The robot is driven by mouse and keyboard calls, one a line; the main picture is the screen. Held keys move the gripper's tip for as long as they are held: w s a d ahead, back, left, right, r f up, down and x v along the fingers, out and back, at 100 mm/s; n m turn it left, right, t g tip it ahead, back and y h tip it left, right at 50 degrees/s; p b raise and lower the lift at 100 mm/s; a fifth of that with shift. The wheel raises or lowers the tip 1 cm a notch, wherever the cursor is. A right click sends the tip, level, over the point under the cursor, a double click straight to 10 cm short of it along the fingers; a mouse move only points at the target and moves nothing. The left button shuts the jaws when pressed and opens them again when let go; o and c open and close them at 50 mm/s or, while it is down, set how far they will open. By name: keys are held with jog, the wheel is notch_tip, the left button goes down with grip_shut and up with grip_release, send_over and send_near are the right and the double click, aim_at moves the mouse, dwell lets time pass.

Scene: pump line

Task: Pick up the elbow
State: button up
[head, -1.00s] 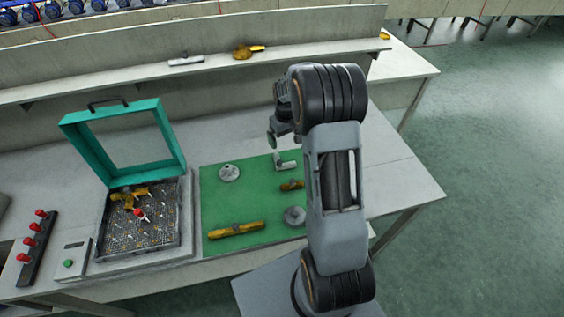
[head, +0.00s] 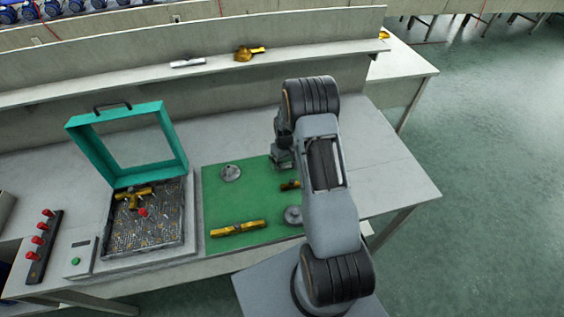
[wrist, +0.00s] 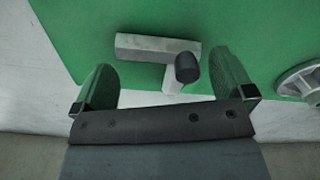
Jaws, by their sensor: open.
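The elbow (wrist: 145,47) is a grey L-shaped pipe piece with a dark round end, lying on the green mat (wrist: 95,30) in the wrist view. My gripper (wrist: 167,84) is open, with one finger on each side of the elbow's short leg. I see no contact between the fingers and the elbow. In the head view my gripper (head: 282,160) is low over the mat's back right corner and hides most or all of the elbow.
On the mat are a grey flanged part (head: 230,173), a round grey disc (head: 293,215), a long brass pipe (head: 238,228) and a short brass piece (head: 290,185). A teal-lidded test box (head: 78,138) stands open at left. A shelf (head: 120,80) runs behind.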

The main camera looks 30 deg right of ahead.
jog(key=shift+f, duration=0.5)
jog(key=shift+c, duration=0.3)
jog(key=c, duration=0.7)
jog(key=shift+o, duration=0.2)
jog(key=shift+r, duration=0.1)
